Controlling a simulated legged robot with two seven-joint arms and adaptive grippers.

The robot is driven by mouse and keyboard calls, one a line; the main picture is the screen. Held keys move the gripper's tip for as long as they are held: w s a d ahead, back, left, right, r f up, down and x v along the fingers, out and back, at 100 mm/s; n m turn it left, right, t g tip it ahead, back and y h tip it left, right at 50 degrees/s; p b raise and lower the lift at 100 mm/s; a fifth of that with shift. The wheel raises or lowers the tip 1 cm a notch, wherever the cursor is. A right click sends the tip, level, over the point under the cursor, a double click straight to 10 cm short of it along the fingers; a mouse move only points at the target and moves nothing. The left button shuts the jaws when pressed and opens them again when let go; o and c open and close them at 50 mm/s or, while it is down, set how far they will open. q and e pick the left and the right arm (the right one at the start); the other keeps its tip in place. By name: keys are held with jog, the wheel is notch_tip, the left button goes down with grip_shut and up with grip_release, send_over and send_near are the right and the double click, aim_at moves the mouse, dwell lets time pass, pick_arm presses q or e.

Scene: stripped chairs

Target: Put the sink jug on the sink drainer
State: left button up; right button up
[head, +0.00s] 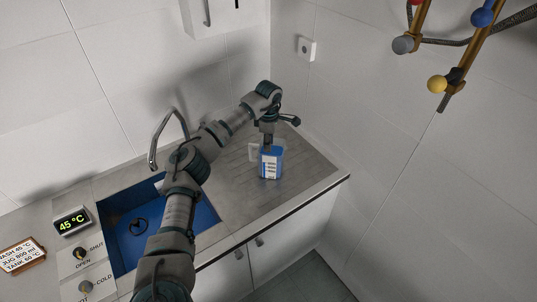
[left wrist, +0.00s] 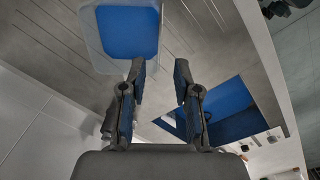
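The sink jug (head: 270,163), a clear-walled container with blue inside and a white label, stands on the ribbed metal sink drainer (head: 306,172) right of the basin. My left gripper (head: 267,141) is just above and behind the jug, pointing down. In the left wrist view its two fingers (left wrist: 160,78) are spread with an empty gap. There the jug (left wrist: 128,32) lies past the fingertips, to the upper left, not between them. I cannot tell whether the left finger touches it. The drainer (left wrist: 205,30) shows below. My right gripper is not in view.
The blue basin (head: 125,240) with a curved tap (head: 153,150) lies left of the drainer. A 45 °C display (head: 72,222) and knobs sit at the left. Walls close off the back and right. The drainer's front is clear.

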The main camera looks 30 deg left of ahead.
pick_arm(q)
jog(key=shift+r, duration=1.75)
